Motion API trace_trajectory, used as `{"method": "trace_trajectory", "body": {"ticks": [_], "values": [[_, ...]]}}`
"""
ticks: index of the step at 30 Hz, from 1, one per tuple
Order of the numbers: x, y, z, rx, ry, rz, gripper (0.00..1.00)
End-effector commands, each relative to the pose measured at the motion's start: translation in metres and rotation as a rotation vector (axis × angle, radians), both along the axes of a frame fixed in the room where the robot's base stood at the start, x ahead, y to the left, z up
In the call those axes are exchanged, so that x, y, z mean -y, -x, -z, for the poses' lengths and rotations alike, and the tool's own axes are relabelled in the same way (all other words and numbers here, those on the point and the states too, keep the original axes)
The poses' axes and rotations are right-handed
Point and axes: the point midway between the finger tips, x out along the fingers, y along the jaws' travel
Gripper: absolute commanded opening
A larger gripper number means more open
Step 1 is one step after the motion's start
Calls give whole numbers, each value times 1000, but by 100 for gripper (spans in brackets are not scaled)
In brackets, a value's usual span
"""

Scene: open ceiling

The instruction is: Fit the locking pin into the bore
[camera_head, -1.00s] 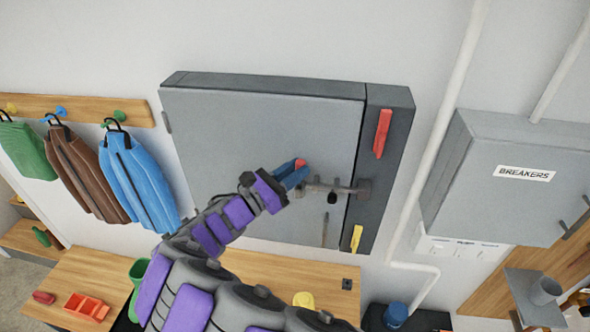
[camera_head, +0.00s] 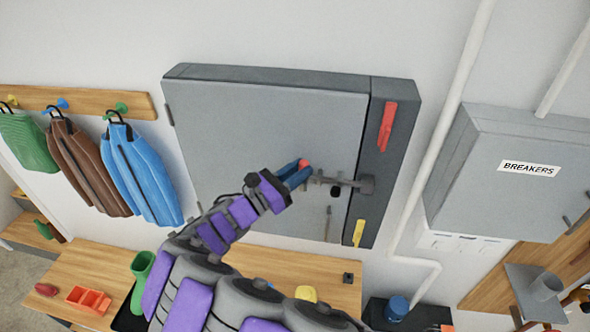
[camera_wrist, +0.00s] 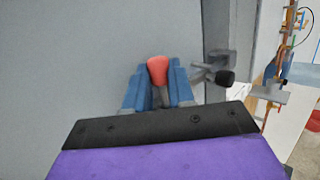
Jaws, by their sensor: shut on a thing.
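My gripper (camera_head: 296,174) is in front of the grey cabinet door (camera_head: 260,125), left of the door's latch (camera_head: 345,181). Its blue fingers are shut on a red-topped pin (camera_head: 304,163). In the wrist view the pin's red head (camera_wrist: 157,68) stands up between the blue fingers, with a grey part of it below. The latch (camera_wrist: 216,68) with a black knob (camera_wrist: 225,77) shows just right of the fingers in that view. I cannot make out the bore; the fingers cover part of the latch's left end.
A red handle (camera_head: 386,126) and a yellow tag-like part (camera_head: 359,232) are on the cabinet's dark right side. A thin rod (camera_head: 328,223) hangs below the latch. A white pipe (camera_head: 440,130) and a breaker box (camera_head: 500,180) are to the right. A wooden bench (camera_head: 260,268) runs below.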

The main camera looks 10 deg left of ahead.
Motion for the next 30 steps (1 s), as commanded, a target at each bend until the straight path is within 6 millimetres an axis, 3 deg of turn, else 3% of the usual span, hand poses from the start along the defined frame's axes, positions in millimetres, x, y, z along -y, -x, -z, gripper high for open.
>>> {"method": "trace_trajectory", "body": {"ticks": [12,13,21,30], "values": [[0,0,11,-3,0,0,0],[0,0,11,-4,0,0,25],[-2,0,10,-2,0,-2,51],[-11,5,12,1,1,-7,53]]}}
